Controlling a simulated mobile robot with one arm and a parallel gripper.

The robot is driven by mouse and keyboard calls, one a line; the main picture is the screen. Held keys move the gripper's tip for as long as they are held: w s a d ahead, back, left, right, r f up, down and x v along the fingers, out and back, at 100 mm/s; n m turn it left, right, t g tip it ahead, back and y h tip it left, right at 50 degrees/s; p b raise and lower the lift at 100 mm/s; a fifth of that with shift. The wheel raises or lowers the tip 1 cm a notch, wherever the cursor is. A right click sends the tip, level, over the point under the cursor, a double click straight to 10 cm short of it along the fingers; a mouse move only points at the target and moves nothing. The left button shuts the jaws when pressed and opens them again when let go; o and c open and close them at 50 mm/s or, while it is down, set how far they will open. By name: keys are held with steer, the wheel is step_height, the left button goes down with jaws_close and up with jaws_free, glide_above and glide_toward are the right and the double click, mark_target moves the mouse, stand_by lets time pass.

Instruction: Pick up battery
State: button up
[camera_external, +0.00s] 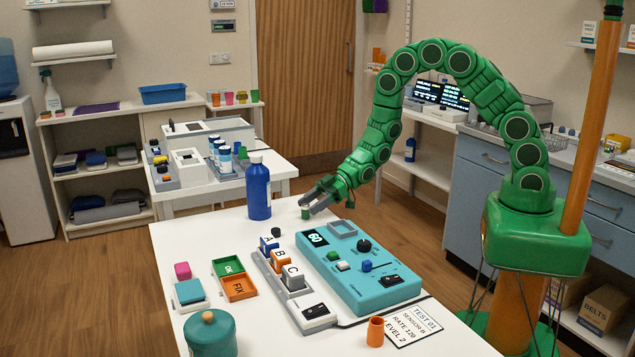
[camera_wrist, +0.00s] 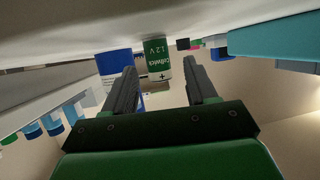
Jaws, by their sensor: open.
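The battery (camera_wrist: 158,58) is a small green and white cylinder marked 1.2 V. It stands upright on the white table (camera_external: 200,245), near the blue bottle (camera_external: 258,188). In the wrist view the scene is upside down, and the battery is at the tips of my gripper (camera_wrist: 160,75), between the two dark fingers with a gap on each side. In the external view my gripper (camera_external: 311,197) reaches down from the right, close to the table, and partly hides the battery (camera_external: 305,212). My gripper is open and holds nothing.
Blocks marked A, B and C (camera_external: 292,277) sit in a rack. The table's left part is fairly clear.

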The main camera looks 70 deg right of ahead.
mark_target(301, 220)
steer(key=shift+x, duration=2.2)
steer(key=shift+f, duration=0.15)
steer(key=c, duration=1.1)
steer(key=shift+o, duration=0.2)
